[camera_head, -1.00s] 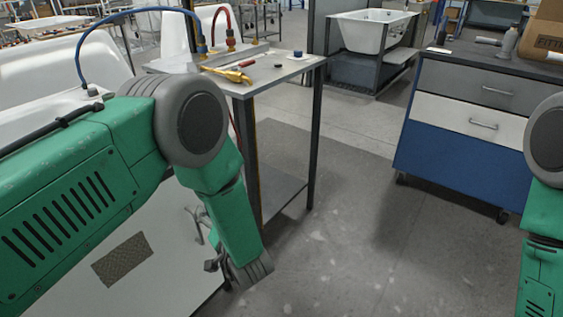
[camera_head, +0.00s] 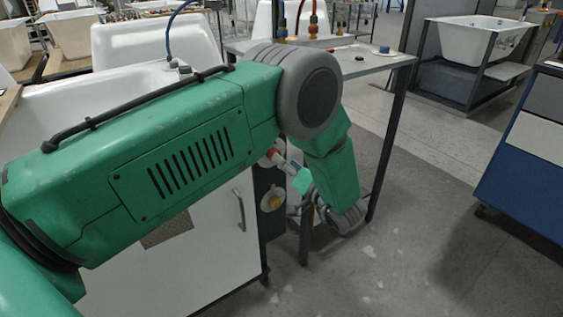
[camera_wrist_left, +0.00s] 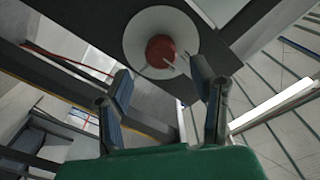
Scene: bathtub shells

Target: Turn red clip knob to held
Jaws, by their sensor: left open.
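The red clip knob (camera_wrist_left: 160,51) shows in the left wrist view as a red cap on a round pale disc, with thin light prongs at its right. In the head view the red knob (camera_head: 272,154) is on the dark post beside the white panel, partly hidden by my left forearm. My left gripper (camera_wrist_left: 161,82) is open and empty. Its two fingers point toward the knob, one on each side of its line, and appear short of it. In the head view this gripper (camera_head: 308,202) is small and partly hidden by the wrist. My right gripper is out of view.
A yellow knob (camera_head: 272,200) sits below the red one. A white tub shell (camera_head: 70,110) lies behind my left arm. A metal table (camera_head: 375,62) with dark legs stands behind the wrist. The floor to the right is clear up to a blue cabinet (camera_head: 520,175).

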